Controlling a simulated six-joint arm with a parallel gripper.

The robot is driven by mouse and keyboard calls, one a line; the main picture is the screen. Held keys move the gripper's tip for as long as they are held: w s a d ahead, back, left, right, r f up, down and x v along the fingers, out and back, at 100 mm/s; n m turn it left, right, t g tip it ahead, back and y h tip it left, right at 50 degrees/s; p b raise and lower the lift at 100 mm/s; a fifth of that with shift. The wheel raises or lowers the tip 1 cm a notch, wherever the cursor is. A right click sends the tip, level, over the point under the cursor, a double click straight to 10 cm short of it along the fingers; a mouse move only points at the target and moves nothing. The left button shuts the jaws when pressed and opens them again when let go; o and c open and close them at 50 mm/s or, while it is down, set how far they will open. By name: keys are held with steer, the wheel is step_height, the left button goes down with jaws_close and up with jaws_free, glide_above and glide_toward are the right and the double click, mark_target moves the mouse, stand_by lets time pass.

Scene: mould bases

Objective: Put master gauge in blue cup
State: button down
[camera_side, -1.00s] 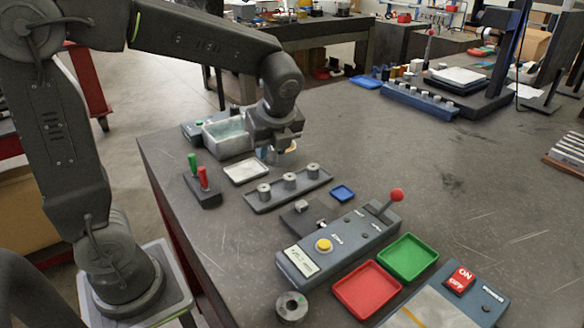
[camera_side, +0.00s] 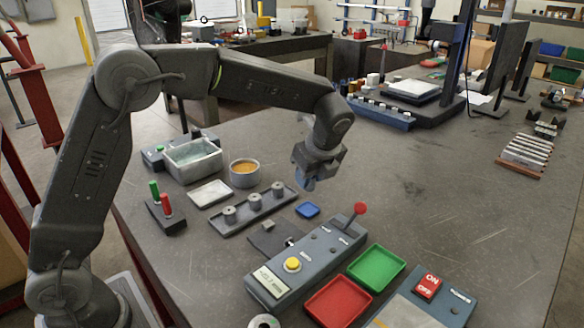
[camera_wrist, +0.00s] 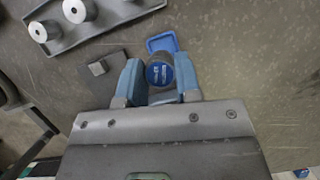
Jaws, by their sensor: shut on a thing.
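The master gauge (camera_wrist: 159,73) shows in the wrist view as a dark cylinder with a blue, lettered end face. My gripper (camera_wrist: 157,80) is shut on it, with one blue finger on each side. In the side view my gripper (camera_side: 306,181) is above the table; the gauge cannot be told apart from the blue fingers there. The blue cup (camera_side: 307,210) is a small, shallow, square blue tray on the table, just below the gripper in the picture. In the wrist view the blue cup (camera_wrist: 163,42) is just beyond the gauge, which overlaps its near part.
A rack (camera_side: 253,208) with several metal cylinders stands left of the blue cup. A control box (camera_side: 308,262) with a red-knobbed lever is in front. A round pot (camera_side: 244,173) with orange contents stands behind the rack. The table to the right is mostly clear.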

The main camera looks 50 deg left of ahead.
steer(key=shift+f, duration=2.95)
steer(key=c, duration=0.7)
jaws_free()
steer(key=shift+c, duration=0.2)
steer(key=v, duration=1.4)
steer(key=shift+a, duration=0.1)
